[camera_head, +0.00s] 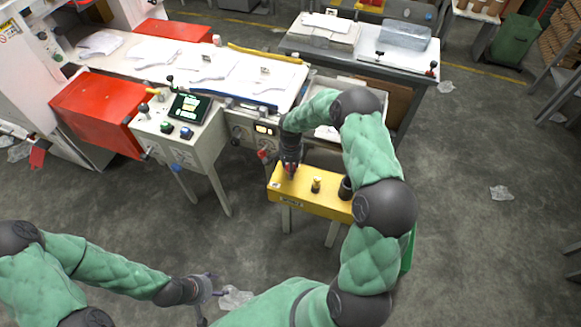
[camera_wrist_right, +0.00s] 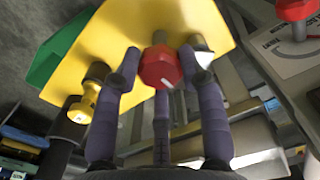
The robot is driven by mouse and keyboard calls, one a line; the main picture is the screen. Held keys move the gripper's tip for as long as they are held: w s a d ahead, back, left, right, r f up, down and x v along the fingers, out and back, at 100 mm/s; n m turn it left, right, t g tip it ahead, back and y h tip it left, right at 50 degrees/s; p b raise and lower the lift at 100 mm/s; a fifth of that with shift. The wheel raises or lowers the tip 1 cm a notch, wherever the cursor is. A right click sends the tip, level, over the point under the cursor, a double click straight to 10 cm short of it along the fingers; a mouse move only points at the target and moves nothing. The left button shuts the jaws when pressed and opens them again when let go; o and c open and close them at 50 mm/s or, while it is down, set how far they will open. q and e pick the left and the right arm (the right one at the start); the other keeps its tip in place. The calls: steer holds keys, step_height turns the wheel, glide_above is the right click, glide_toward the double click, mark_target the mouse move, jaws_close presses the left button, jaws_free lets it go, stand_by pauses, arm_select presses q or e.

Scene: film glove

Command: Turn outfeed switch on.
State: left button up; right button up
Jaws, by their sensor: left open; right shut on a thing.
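A red knob (camera_wrist_right: 160,68) with a white mark on its face sits on the yellow box (camera_head: 325,203), whose top also shows in the right wrist view (camera_wrist_right: 190,18). I take this knob for the outfeed switch; I can read no label on it. My right gripper (camera_head: 290,166) is over the left end of the box, its fingers around the knob and shut on it. The fingers hide part of the knob's sides. In the right wrist view the white mark points down and to the right. My left gripper (camera_head: 209,290) is open and empty, low over the floor, far from the box.
A yellow knob (camera_head: 316,185) stands on the box beside the red one. A second red knob (camera_wrist_right: 296,9) is on a grey panel close by. A grey console (camera_head: 185,135) with a screen stands left, before a long table with white gloves. Floor right of the box is mostly clear.

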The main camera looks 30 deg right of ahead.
steer(key=shift+w+d+r, duration=0.25)
steer(key=shift+w, duration=0.1)
steer(key=o, duration=1.1)
steer(key=shift+o, duration=0.2)
steer(key=shift+s+f, duration=0.1)
steer(key=shift+f, duration=0.05)
step_height(320, 180, up, 12)
steer(key=s+a+f+n+y, duration=0.25)
steer(key=s+a+f, duration=0.25)
steer(key=a+f, duration=0.5)
steer(key=s+a+f+n, duration=0.3)
steer(key=s+a, duration=0.3)
steer(key=s, duration=0.4)
steer(key=s+a+f+n+y, duration=0.1)
steer(key=s+a+f+n, duration=0.2)
steer(key=s+a+f, duration=0.3)
steer(key=s+a, duration=0.1)
steer(key=s, duration=0.3)
steer(key=shift+a+n, duration=0.2)
steer(key=shift+n, duration=0.15)
